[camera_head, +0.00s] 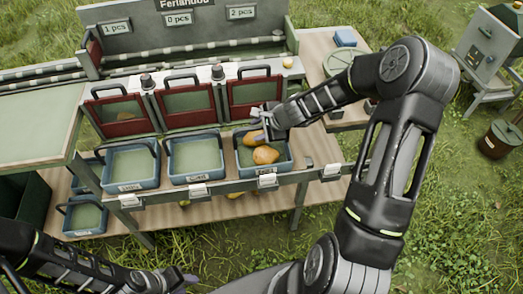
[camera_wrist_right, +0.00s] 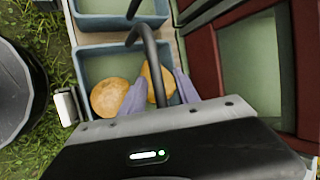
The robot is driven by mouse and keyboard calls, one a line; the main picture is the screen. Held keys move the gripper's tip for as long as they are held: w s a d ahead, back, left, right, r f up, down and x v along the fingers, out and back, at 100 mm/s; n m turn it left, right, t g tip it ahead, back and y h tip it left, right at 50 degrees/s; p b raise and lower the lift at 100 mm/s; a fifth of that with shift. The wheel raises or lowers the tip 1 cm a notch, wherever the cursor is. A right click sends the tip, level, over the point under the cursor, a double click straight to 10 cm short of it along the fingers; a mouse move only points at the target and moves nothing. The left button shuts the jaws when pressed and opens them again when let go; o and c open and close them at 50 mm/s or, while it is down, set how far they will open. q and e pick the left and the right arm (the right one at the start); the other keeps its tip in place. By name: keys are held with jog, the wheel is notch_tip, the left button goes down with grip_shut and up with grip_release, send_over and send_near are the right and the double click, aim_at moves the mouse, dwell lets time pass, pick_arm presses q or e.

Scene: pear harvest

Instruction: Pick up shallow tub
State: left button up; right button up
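Three blue-grey shallow tubs with dark handles stand in a row on the stand: a left tub (camera_head: 131,168), a middle tub (camera_head: 196,163) and a right tub (camera_head: 243,158). The right tub holds pears (camera_head: 265,155) and also shows in the right wrist view (camera_wrist_right: 100,66). My right gripper (camera_head: 258,133) is over it. In the wrist view, its fingers (camera_wrist_right: 162,76) are apart, with the tub's dark handle (camera_wrist_right: 150,48) passing between them and a pear behind. Whether they touch either is unclear. My left gripper (camera_head: 186,278) is at the bottom, away from the tubs; its opening is unclear.
Another tub (camera_head: 84,216) sits on the lower shelf at left. Red-framed bins (camera_head: 185,102) stand behind the tubs. A wooden side table (camera_head: 318,50) is at right, with a dark bucket (camera_head: 497,140) on the grass beyond. Grass in front is open.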

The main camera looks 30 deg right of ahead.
jog(key=shift+w+f, duration=0.15)
jog(key=shift+f, duration=0.05)
dwell(0.5)
grip_shut()
dwell(1.1)
